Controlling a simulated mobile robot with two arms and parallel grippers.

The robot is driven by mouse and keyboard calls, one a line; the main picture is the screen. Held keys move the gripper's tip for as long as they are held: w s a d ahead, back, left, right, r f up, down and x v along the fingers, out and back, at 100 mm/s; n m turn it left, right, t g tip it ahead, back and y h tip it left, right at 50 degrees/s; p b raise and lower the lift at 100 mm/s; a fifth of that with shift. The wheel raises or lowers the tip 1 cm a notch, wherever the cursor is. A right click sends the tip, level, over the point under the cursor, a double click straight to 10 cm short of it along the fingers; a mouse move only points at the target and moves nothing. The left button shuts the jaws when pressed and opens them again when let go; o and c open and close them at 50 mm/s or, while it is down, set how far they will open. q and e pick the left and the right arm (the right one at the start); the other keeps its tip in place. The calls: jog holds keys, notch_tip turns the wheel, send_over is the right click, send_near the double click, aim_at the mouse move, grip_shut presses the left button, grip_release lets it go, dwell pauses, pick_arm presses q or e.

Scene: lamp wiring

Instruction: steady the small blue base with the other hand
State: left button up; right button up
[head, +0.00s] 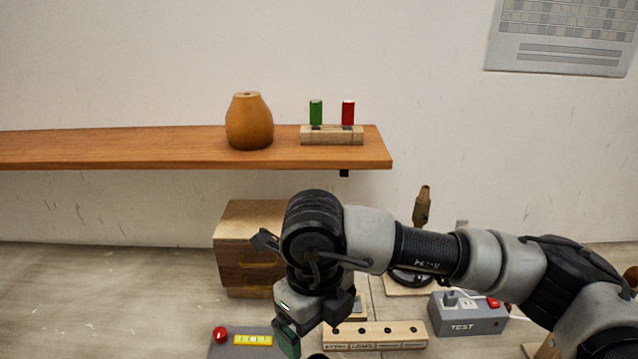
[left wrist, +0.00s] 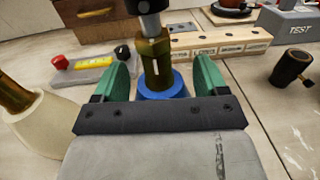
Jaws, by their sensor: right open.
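The small blue base (left wrist: 163,84) shows in the left wrist view, between the two green fingers of my left gripper (left wrist: 163,75). An upright brass-coloured part (left wrist: 154,62) stands in front of or on it, with a grey rod (left wrist: 150,14) above. The fingers are apart, one on each side of the base; whether they touch it I cannot tell. In the head view, my right gripper (head: 300,338) is open and points down at the front of the table. The blue base is not visible in the head view.
A grey tray with a red knob (head: 221,333) and yellow level (head: 253,340), a labelled wooden block (head: 376,335) and a TEST box (head: 468,315) are close by. A wooden drawer box (head: 245,245) stands behind. A shelf (head: 120,147) holds an orange vase (head: 249,122).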

pick_arm(q)
jog(key=shift+o, duration=1)
jog(key=shift+w+r, duration=0.1)
jog(key=shift+r, duration=0.05)
